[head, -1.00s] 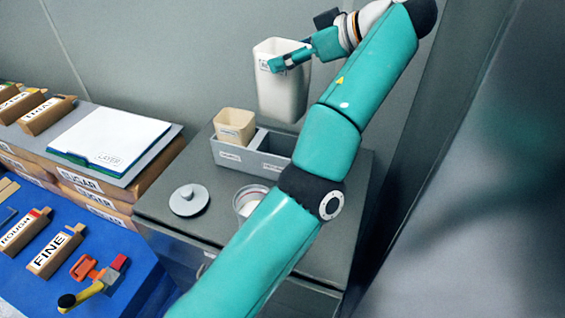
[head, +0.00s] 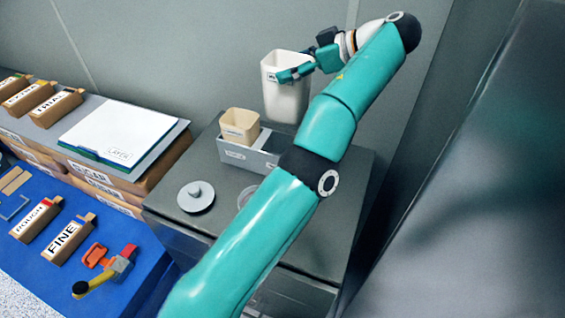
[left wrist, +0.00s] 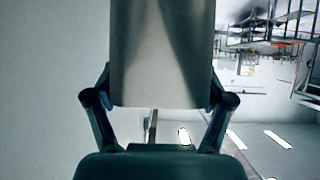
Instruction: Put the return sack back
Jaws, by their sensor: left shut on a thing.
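A tall white sack-like container (head: 286,101) with a small label, which I take to be the return sack, hangs above the grey cabinet in the head view. My left gripper (head: 297,74) is shut on it near its upper part. In the left wrist view the container (left wrist: 162,55) fills the space between the two fingers. A grey two-compartment holder (head: 232,152) stands below it on the cabinet. A beige container (head: 240,126) is in its left compartment. The right compartment is partly hidden by my arm. My right gripper is not in view.
A round grey lid (head: 195,196) lies on the grey cabinet (head: 190,228). A white binder (head: 118,137) lies on boxes at the left. Labelled blocks and a red-and-yellow tool (head: 104,270) rest on the blue surface. A wall stands behind.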

